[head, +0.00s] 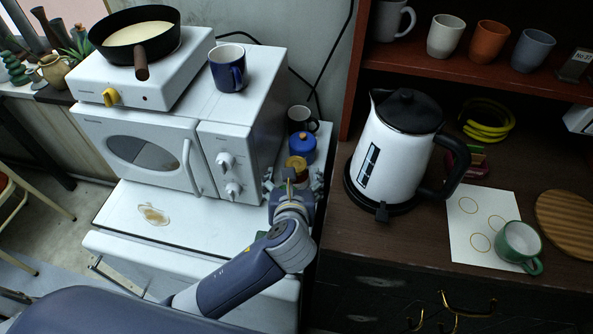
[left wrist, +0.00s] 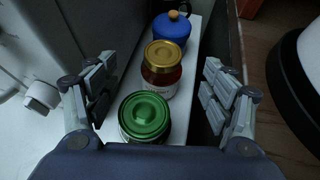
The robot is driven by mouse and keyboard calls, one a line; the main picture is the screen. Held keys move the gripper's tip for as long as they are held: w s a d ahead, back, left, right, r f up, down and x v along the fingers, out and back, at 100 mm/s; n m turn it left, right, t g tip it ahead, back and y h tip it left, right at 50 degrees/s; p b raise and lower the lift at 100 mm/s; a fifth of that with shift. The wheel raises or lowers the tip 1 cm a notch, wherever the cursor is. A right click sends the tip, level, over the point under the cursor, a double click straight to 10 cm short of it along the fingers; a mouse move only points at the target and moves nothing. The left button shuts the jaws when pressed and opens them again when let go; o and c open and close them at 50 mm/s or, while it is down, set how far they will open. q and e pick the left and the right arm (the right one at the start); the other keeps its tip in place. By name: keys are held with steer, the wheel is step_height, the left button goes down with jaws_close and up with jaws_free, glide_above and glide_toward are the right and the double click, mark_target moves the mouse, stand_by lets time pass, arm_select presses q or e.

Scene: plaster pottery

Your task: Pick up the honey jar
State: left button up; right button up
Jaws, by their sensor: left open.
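A glass jar with a gold lid (left wrist: 163,56) and dark reddish contents stands upright in the middle of a row in the left wrist view. A jar with a green lid (left wrist: 144,115) stands nearer, and a blue pot with a wooden knob (left wrist: 171,30) stands behind. The labels are unreadable, so I cannot tell for certain which is the honey jar. My left gripper (left wrist: 160,66) is open, its fingers on either side of the row, apart from the gold-lidded jar. In the head view the gripper (head: 293,184) partly hides this jar, whose gold lid (head: 296,163) shows. My right gripper is not in view.
The row stands on a narrow white surface between the microwave (head: 187,150) and the wooden counter with a white kettle (head: 393,150). A dark mug (head: 301,121) stands behind the blue pot. A blue mug (head: 228,70) and pan (head: 137,35) are above the microwave.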

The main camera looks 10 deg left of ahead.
mark_target(296, 166)
arm_select(q)
steer(key=x, duration=0.3)
steer(key=p+x, duration=0.1)
steer(key=x, duration=0.3)
steer(key=shift+w+d, duration=0.15)
steer(key=shift+d, duration=0.05)
steer(key=shift+w+f, duration=0.2)
steer(key=shift+w, duration=0.05)
steer(key=shift+c, duration=0.5)
steer(key=shift+s, duration=0.1)
steer(key=c, duration=1.4)
jaws_close()
steer(key=shift+r, duration=0.1)
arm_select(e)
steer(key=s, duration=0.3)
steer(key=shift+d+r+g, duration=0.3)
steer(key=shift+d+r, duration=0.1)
